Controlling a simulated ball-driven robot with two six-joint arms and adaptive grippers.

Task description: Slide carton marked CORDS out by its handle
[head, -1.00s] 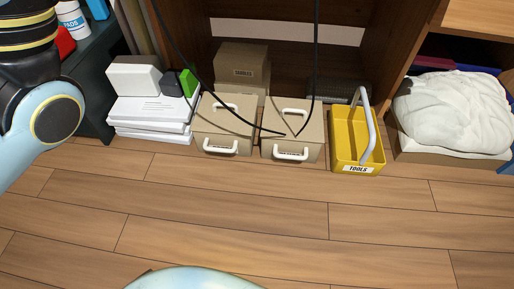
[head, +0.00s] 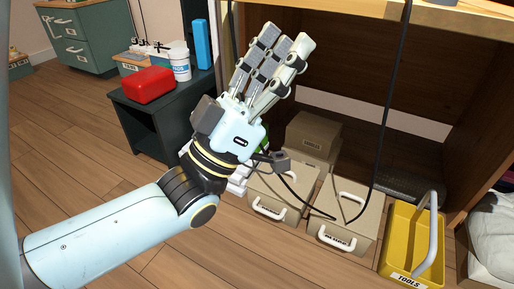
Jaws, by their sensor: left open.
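Two beige cartons with white front handles stand side by side on the floor under the shelf: a left carton (head: 284,183) and a right carton (head: 352,203). The right carton has a label below its handle (head: 337,238), partly covered and hard to read. I cannot read CORDS on any carton. A third beige carton (head: 313,132) sits behind them, its small label unclear. My left gripper (head: 272,80) is open and empty, fingers pointing up, raised in front of and above the left carton. It hides part of the white stack beside the carton. My right gripper is out of view.
A yellow tools box (head: 400,262) with a grey handle stands right of the cartons. Black cables (head: 382,130) hang down and loop over the carton lids. A dark cabinet with a red case (head: 148,85) stands at left. Floor in front of the cartons is clear.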

